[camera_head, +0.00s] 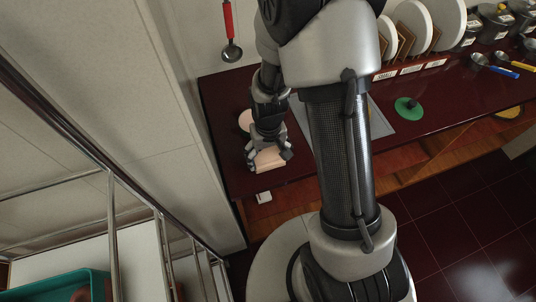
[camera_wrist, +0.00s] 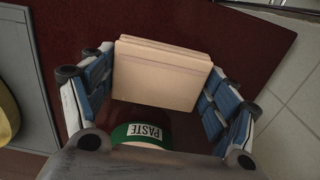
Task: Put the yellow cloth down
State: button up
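A folded, layered pale peach-beige block (camera_wrist: 163,75), which looks like the folded cloth, lies between the fingers of my gripper (camera_wrist: 158,100). It also shows in the head view (camera_head: 269,159), near the front left of the dark red counter. The fingers press along its two sides, so my gripper (camera_head: 268,150) appears shut on it. I cannot tell whether its underside touches the counter. Its color reads more beige than yellow. A rounded yellow thing (camera_wrist: 6,115) is cut off at the left edge of the wrist view, over the grey mat.
A container with a green "PASTE" label (camera_wrist: 142,132) is close behind the block, partly hidden by my gripper. The grey mat (camera_head: 381,122) lies to the right, then a green disc with a dark knob (camera_head: 408,108). A wall (camera_head: 180,110) borders the counter's left end.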

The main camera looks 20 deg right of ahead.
jog(key=o, duration=0.4)
jog(key=shift+o, duration=0.2)
jog(key=shift+r, duration=0.1)
notch_tip(320, 180, up, 12)
jog(key=p, duration=0.4)
notch_tip(320, 180, up, 13)
jog(key=t, duration=0.2)
send_over(268, 156)
jog(key=s, duration=0.5)
jog(key=s+r+t, duration=0.2)
jog(key=s+r, duration=0.6)
jog(key=s, duration=0.2)
jog(key=shift+r+t, duration=0.15)
jog(key=shift+t, duration=0.15)
